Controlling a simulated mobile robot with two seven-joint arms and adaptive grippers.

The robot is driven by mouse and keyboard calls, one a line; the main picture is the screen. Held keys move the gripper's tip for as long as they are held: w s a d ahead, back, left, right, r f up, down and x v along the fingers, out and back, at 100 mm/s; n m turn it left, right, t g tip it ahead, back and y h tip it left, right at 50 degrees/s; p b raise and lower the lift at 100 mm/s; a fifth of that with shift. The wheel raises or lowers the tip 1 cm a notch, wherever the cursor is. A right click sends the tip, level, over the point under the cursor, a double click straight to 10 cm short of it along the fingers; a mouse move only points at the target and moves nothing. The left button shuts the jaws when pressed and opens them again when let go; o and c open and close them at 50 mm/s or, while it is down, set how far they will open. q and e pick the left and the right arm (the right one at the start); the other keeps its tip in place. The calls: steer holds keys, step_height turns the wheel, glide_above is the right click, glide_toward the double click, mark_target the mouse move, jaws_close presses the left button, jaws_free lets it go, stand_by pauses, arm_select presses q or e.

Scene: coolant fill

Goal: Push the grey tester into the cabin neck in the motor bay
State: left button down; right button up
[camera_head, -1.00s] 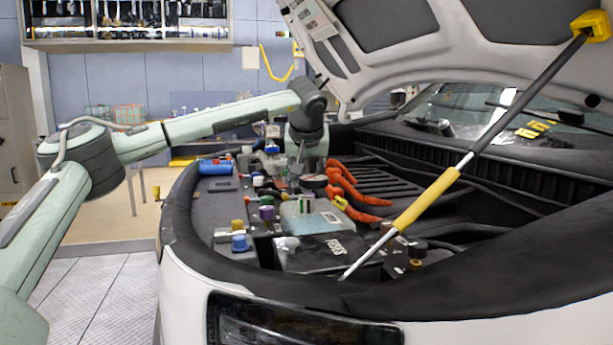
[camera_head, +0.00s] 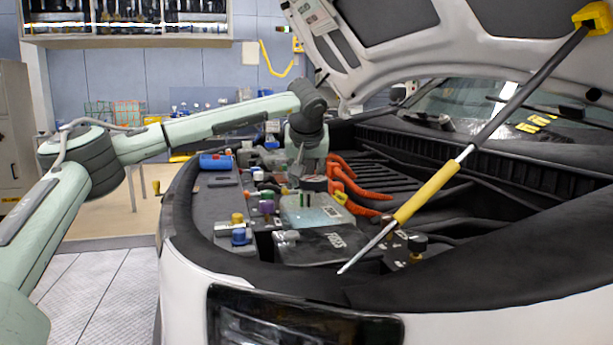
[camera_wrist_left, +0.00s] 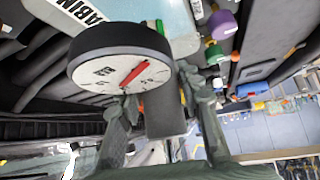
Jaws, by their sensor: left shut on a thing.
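My left gripper (camera_head: 307,166) is over the motor bay, pointing down. In the left wrist view its two fingers (camera_wrist_left: 160,100) are closed on the grey tester, whose plain grey body (camera_wrist_left: 165,108) shows between them. The tester's round dark head (camera_wrist_left: 121,62) has a white dial with a red needle. In the head view the dark head (camera_head: 314,183) shows just below the gripper, by the pale tank (camera_head: 312,212). A white label reading "CABIN" (camera_wrist_left: 82,10) lies beside the dial in the wrist view. The cabin neck and the tester's tip cannot be made out. My right gripper is not in view.
Orange hoses (camera_head: 352,190) run close to the right of the gripper. Coloured caps, one purple (camera_wrist_left: 215,52), stand nearby. A yellow-sleeved hood strut (camera_head: 427,195) crosses the bay's right front. The open hood (camera_head: 400,25) hangs above.

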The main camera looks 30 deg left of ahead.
mark_target(307, 181)
arm_select(q)
steer(key=shift+f, duration=0.55)
steer(key=c, duration=1)
jaws_free()
steer(key=shift+o, duration=0.2)
steer(key=shift+f, duration=0.1)
steer(key=shift+s, duration=0.1)
steer(key=v, duration=1.2)
steer(key=shift+d, duration=0.1)
steer(key=shift+c, duration=0.3)
